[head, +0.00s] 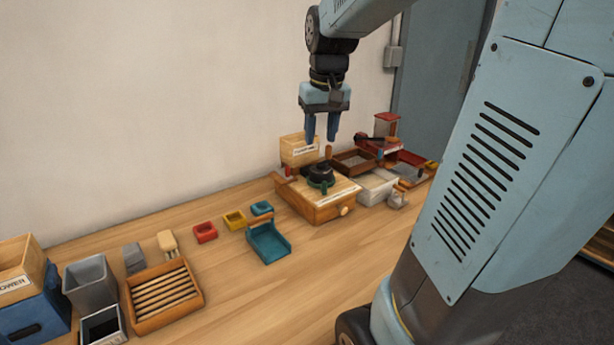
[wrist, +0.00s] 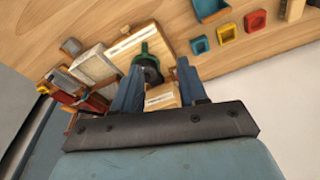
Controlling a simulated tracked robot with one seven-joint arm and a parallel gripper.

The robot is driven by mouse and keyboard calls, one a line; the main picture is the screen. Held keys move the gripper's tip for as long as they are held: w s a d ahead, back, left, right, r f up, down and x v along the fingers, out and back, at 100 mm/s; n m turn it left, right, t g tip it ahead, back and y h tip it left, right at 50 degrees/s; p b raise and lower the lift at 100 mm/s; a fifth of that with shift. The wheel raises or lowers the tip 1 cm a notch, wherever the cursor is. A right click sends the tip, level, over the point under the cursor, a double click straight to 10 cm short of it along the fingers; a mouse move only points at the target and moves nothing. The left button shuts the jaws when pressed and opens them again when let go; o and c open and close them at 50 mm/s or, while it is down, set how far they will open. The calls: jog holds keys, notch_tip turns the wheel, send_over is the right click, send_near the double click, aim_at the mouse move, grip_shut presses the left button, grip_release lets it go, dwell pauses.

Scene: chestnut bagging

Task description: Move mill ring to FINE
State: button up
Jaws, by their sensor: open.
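The mill is a wooden box (head: 312,202) with a drawer knob at the right of the table group. On its top sits the black mill ring (head: 319,172), with a green part (head: 323,187) at its front side. In the wrist view the ring (wrist: 147,68) and the green part (wrist: 145,50) show between and beyond my fingers. My gripper (head: 322,138) is open and empty, pointing down above the ring, apart from it. The white strip on the mill's top edge (head: 337,192) is too small to read, so I cannot tell where FINE is or the ring's setting.
A labelled wooden bin (head: 299,151) stands close behind the mill. A brown tray (head: 353,162), a white box (head: 376,188) and a red device (head: 387,123) crowd its right. A teal scoop-like tray (head: 268,243) lies left. The front middle of the table is clear.

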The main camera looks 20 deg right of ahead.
jog(key=g, duration=0.2)
send_over(324, 182)
notch_tip(324, 182, down, 3)
jog(key=f, duration=0.1)
jog(key=shift+m, duration=0.3)
notch_tip(324, 182, down, 14)
jog(key=shift+d+r, duration=0.15)
jog(key=shift+w, duration=0.1)
grip_shut()
dwell(0.4)
